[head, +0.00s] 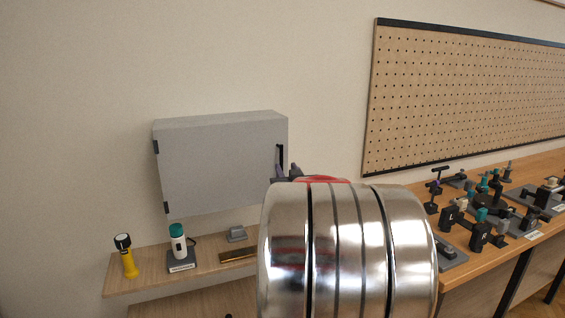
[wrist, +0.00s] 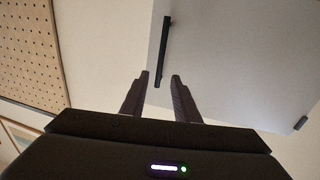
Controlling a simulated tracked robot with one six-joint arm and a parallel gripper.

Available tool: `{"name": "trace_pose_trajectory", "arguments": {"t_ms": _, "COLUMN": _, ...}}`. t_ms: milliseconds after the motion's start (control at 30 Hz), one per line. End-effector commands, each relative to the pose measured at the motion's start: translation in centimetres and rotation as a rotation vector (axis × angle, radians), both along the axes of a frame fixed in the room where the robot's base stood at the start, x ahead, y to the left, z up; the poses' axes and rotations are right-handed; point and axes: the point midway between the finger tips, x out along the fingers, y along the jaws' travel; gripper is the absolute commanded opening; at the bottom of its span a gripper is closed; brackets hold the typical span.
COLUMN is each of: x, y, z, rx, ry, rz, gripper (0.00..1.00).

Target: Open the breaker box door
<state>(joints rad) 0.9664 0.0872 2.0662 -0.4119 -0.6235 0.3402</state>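The breaker box (head: 215,160) is a grey box on the wall, and its door (wrist: 235,60) looks shut. A black vertical bar handle (head: 280,158) is near the door's right edge; it also shows in the wrist view (wrist: 165,45). Dark hinges (head: 156,147) are on the left edge. My gripper (wrist: 160,75) is open and empty, pointing at the door. In the wrist view the handle's near end appears between the two fingertips; I cannot tell whether they surround it or stop short. In the head view my arm hides most of the gripper (head: 288,172).
A shelf (head: 125,282) below the box holds a yellow flashlight (head: 128,258), a white and teal device (head: 179,245) and a grey block (head: 237,234). A workbench (head: 545,165) with several fixtures stands at right under a pegboard (head: 460,100).

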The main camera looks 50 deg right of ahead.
Motion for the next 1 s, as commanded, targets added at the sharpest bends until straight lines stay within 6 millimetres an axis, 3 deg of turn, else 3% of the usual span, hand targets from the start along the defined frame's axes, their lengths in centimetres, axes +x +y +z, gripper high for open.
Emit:
{"name": "trace_pose_trajectory", "arguments": {"t_ms": 600, "x": 5.3, "y": -4.8, "z": 0.0, "rx": 0.001, "ry": -0.001, "rz": 0.0, "gripper": 0.28}}
{"name": "trace_pose_trajectory", "arguments": {"t_ms": 1000, "x": 5.8, "y": -5.2, "z": 0.0, "rx": 0.001, "ry": -0.001, "rz": -0.001, "gripper": 0.28}}
